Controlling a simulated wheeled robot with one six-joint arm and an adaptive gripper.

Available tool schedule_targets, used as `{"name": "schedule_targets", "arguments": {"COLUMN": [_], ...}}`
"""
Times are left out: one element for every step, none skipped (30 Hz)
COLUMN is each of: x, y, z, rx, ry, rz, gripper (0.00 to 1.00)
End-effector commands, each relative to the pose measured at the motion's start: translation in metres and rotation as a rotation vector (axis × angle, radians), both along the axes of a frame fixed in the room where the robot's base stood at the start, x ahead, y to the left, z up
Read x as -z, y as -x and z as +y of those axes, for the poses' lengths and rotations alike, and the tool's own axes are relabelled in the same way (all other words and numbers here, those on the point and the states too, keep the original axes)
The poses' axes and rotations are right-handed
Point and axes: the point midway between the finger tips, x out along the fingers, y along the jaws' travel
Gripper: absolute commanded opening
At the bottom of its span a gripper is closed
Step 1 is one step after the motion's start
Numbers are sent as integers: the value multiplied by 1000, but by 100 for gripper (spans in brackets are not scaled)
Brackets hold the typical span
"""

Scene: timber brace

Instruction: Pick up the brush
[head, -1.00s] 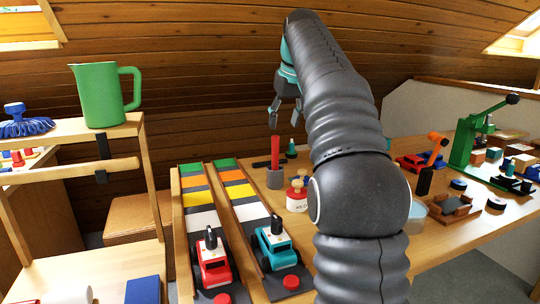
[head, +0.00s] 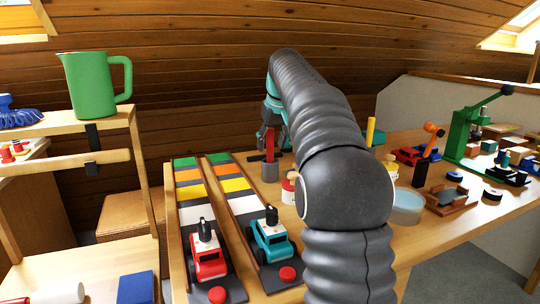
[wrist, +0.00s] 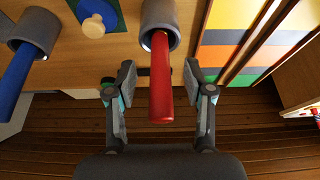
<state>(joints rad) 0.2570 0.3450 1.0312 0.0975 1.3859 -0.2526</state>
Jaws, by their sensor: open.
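A red handle (head: 269,146) stands upright in a grey cup (head: 270,172) on the bench; its lower end is hidden, so I cannot tell if it is the brush. In the wrist view the red handle (wrist: 161,85) lies between the two fingers of my gripper (wrist: 161,76), with a gap on each side. My gripper (head: 275,125) is open and empty, partly hidden by my arm in the head view. A blue, fringed, brush-like thing with a knob (head: 18,117) is on the left shelf, cut by the picture edge.
A blue handle (wrist: 17,76) stands in another grey cup beside the red one. Striped ramps with a red tractor (head: 208,262) and a teal tractor (head: 270,240) are in front. A green jug (head: 92,88) stands on the shelf. A yellow stick (head: 370,131) stands right of my arm.

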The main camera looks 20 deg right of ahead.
Motion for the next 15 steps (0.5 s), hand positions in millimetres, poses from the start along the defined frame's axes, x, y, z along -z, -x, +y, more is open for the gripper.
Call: {"name": "schedule_targets", "arguments": {"x": [9, 13, 18, 21, 23, 26, 26, 27, 27, 26, 26, 26, 26, 26, 26], "y": [-4, -5, -7, -9, -10, -11, -11, -11, -11, -12, -11, -11, -11, -11, -11], "z": [0, 0, 0, 0, 0, 0, 0, 0, 0, 0, 0, 0, 0, 0, 0], "rx": [0, 0, 0, 0, 0, 0, 0, 0, 0, 0, 0, 0, 0, 0, 0], "ry": [0, 0, 0, 0, 0, 0, 0, 0, 0, 0, 0, 0, 0, 0, 0], "rz": [1, 1, 2, 1, 0, 0, -1, -1, -1, -1, -1, -1, -1, -1, -1], "gripper": [52, 52, 52, 52, 52, 52, 52, 52, 52, 52, 52, 52, 52, 45, 35]}}
